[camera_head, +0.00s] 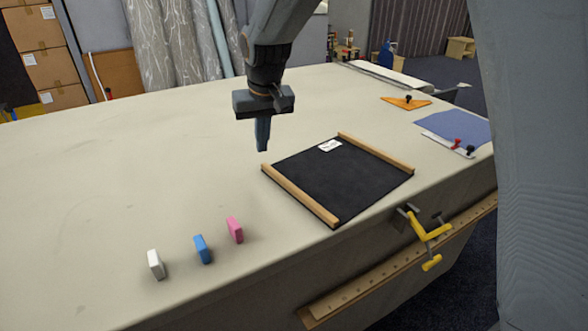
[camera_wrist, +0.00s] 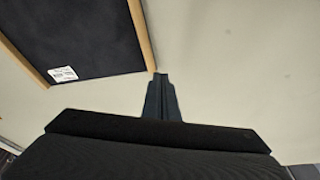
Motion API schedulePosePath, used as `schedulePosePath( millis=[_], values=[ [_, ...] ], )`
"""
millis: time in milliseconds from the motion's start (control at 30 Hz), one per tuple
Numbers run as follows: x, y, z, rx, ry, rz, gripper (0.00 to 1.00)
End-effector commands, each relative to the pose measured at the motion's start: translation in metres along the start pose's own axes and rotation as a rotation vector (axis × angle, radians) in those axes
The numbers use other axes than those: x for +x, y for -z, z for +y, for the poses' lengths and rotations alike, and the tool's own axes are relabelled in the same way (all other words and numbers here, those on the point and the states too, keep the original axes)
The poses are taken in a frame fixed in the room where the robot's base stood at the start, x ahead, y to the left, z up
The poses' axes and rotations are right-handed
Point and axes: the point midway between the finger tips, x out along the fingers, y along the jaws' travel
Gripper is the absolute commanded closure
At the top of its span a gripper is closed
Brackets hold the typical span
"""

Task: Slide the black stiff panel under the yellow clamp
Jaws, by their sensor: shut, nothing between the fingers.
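The black stiff panel (camera_head: 338,180) lies flat on the cloth table, with a wooden strip along each of two opposite sides and a white label near its far edge. It also shows in the wrist view (camera_wrist: 80,35). The yellow clamp (camera_head: 428,232) is at the table's front edge, to the right of and nearer than the panel, apart from it. My gripper (camera_head: 263,148) is shut and empty, pointing down above the table just left of the panel's far left corner. In the wrist view its fingertips (camera_wrist: 160,75) are together beside the end of a wooden strip.
A wooden ruler (camera_head: 400,262) runs along the table's front side. An orange set square (camera_head: 406,103) and blue cloth (camera_head: 455,127) lie at the right. The table's left is clear.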

Motion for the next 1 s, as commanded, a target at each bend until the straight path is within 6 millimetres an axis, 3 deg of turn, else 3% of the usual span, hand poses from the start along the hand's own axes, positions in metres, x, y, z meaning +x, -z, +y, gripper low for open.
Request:
schedulePosePath(
  millis=[33, 200, 300, 433, 533, 633, 1000],
  values=[
    [-0.003, -0.031, 0.000, 0.051, -0.013, -0.018, 1.00],
    [-0.008, -0.135, 0.007, 0.266, -0.068, -0.068, 1.00],
    [-0.009, -0.186, 0.014, 0.369, -0.097, -0.085, 1.00],
    [-0.009, -0.230, 0.020, 0.456, -0.124, -0.100, 1.00],
    [-0.009, -0.245, 0.023, 0.489, -0.133, -0.103, 1.00],
    [-0.008, -0.244, 0.026, 0.500, -0.136, -0.105, 1.00],
    [0.006, -0.191, 0.057, 0.501, -0.137, -0.106, 1.00]
  ],
)
